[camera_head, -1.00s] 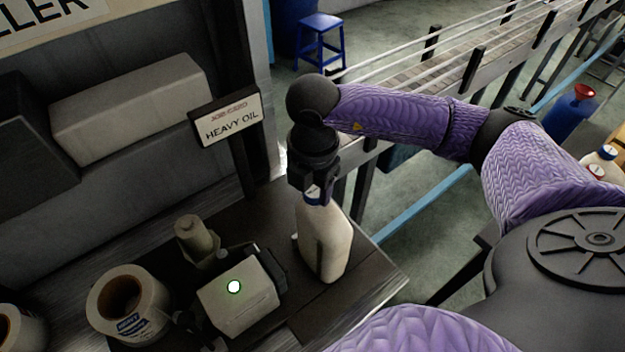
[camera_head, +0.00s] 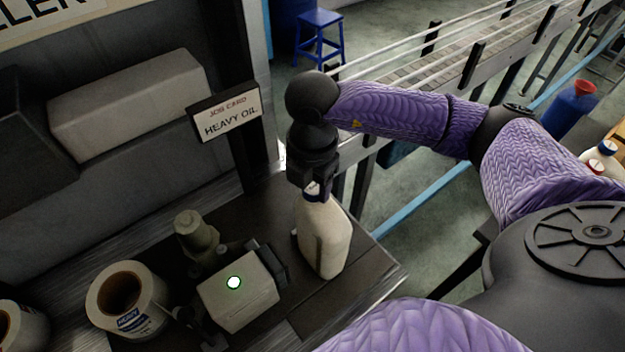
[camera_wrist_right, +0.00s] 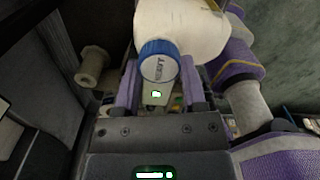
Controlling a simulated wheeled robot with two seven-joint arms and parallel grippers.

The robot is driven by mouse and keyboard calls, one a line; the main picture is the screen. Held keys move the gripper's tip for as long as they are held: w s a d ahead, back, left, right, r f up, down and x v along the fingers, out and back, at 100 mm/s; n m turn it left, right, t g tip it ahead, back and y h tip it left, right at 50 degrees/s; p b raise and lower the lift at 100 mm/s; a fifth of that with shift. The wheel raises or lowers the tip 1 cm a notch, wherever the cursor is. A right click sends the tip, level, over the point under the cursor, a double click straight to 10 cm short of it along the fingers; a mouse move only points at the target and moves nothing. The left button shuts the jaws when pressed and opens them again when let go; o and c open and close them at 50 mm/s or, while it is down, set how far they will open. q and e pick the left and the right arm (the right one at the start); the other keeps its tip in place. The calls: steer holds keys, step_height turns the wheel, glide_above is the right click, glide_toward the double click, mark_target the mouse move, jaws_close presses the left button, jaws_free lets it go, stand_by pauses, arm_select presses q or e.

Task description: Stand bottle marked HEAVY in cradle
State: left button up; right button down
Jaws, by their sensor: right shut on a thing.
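A cream-white bottle (camera_head: 326,245) with a blue cap stands near upright at the right end of the dark bench, beside a pale box-shaped device with a dark end piece. The cap (camera_wrist_right: 158,62) shows close up in the right wrist view, with lettering too small to read surely. My right gripper (camera_head: 315,190) comes from above and is shut on the bottle at its neck, just below the cap. Whether the base touches the bench or sits in a cradle I cannot tell; no cradle shows clearly. My left gripper is out of view.
The pale device (camera_head: 238,290) has a lit green-white button and stands left of the bottle. A label roll (camera_head: 128,300) lies further left. A job card (camera_head: 230,118) reads HEAVY OIL. Other capped bottles (camera_head: 606,150) stand at the far right. A conveyor (camera_head: 430,85) runs behind.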

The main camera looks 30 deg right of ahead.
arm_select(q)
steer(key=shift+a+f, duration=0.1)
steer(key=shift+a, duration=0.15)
arm_select(e)
steer(key=shift+f, duration=0.1)
steer(key=shift+c, duration=0.3)
jaws_free()
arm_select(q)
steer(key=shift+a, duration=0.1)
arm_select(e)
steer(key=shift+o, duration=0.3)
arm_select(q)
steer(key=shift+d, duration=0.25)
